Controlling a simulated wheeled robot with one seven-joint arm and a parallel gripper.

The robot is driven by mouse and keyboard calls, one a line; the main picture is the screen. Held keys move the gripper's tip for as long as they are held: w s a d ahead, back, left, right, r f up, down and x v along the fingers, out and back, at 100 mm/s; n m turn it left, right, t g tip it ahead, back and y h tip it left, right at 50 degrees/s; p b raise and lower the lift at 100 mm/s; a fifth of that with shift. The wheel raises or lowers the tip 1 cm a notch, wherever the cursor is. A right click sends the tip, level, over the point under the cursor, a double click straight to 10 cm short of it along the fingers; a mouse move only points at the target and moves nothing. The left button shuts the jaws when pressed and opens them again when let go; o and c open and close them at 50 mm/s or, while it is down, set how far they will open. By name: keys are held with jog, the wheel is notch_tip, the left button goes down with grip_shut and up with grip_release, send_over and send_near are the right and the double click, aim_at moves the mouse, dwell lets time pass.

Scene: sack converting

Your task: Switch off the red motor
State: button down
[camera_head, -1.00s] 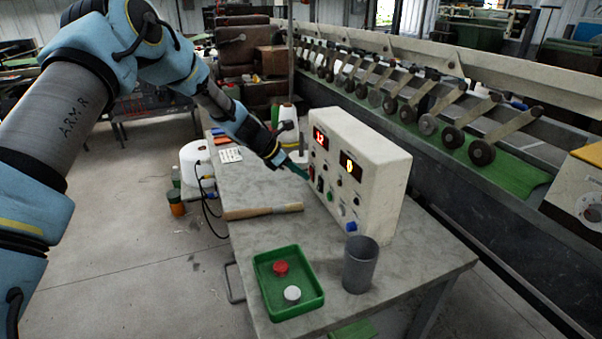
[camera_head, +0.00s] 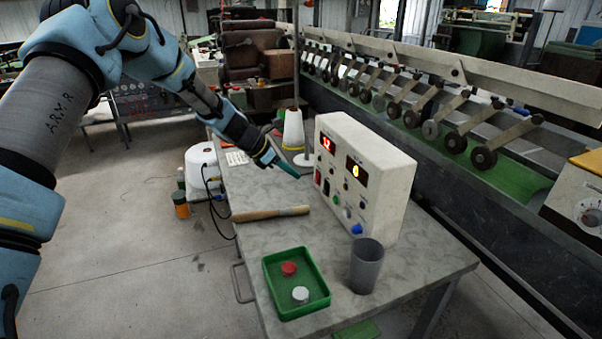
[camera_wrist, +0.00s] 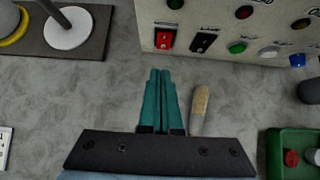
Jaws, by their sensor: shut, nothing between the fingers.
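The white control box (camera_head: 375,175) stands on the grey table. Its front has a left display (camera_head: 327,145) with red digits, too small to read surely, and a right display (camera_head: 356,171) that seems to show 0. A red rocker switch (camera_wrist: 165,40) and a black rocker switch (camera_wrist: 203,42) sit low on the panel in the wrist view; the red one also shows in the head view (camera_head: 317,177). I cannot tell which way the red rocker is tipped. My gripper (camera_head: 295,173) is shut and empty, its green fingers (camera_wrist: 160,75) in front of the panel, apart from it.
A wooden-handled tool (camera_head: 270,213) lies on the table. A green tray (camera_head: 268,280) with a red and a white knob-like piece and a grey cup (camera_head: 366,265) stand at the front. A thread cone (camera_head: 293,130) stands behind my gripper. A long machine runs along the right.

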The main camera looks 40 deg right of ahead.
jog(key=b+v, duration=0.2)
jog(key=v, duration=0.6)
jog(key=shift+a+r, duration=0.15)
jog(key=shift+r, duration=0.2)
jog(key=shift+w, duration=0.15)
jog(key=f+b, duration=0.1)
jog(key=a+f+h+b, duration=0.1)
jog(key=b, duration=0.1)
jog(key=a+f+g+h+b, duration=0.1)
jog(key=b, duration=0.1)
jog(key=shift+f, duration=0.15)
